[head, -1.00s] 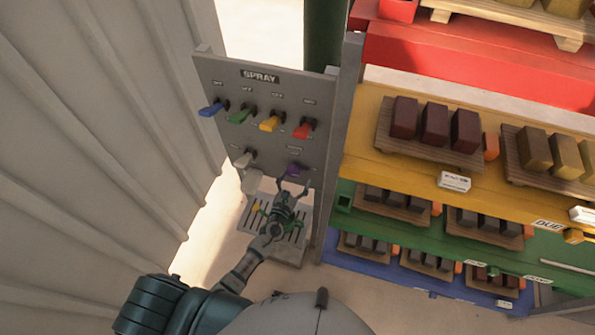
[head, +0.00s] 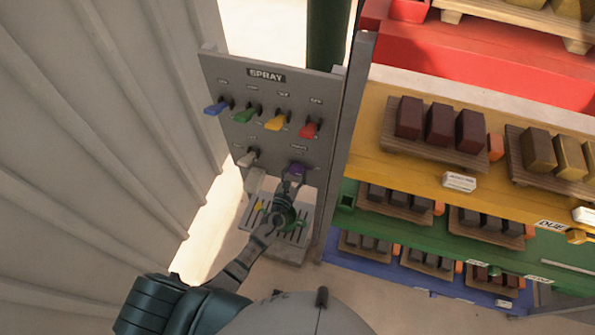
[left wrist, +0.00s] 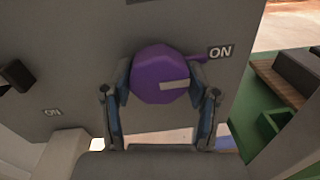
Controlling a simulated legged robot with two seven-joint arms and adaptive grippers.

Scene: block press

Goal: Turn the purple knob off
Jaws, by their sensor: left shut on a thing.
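The purple knob (head: 297,170) is at the lower right of the grey SPRAY panel (head: 268,145). In the left wrist view the purple knob (left wrist: 160,75) fills the middle. A purple handle sticks out from it to the right, toward an ON label (left wrist: 221,52), and a pale mark shows on its face. My left gripper (head: 294,177) is at the knob from below. Its two fingers (left wrist: 160,86) sit on either side of the knob, shut on it. The gripper hides the knob's lower part in the head view. My right gripper is in neither view.
A slotted grey tray (head: 290,250) lies below. Coloured shelves with blocks (head: 440,125) stand right, a ribbed wall (head: 90,130) left.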

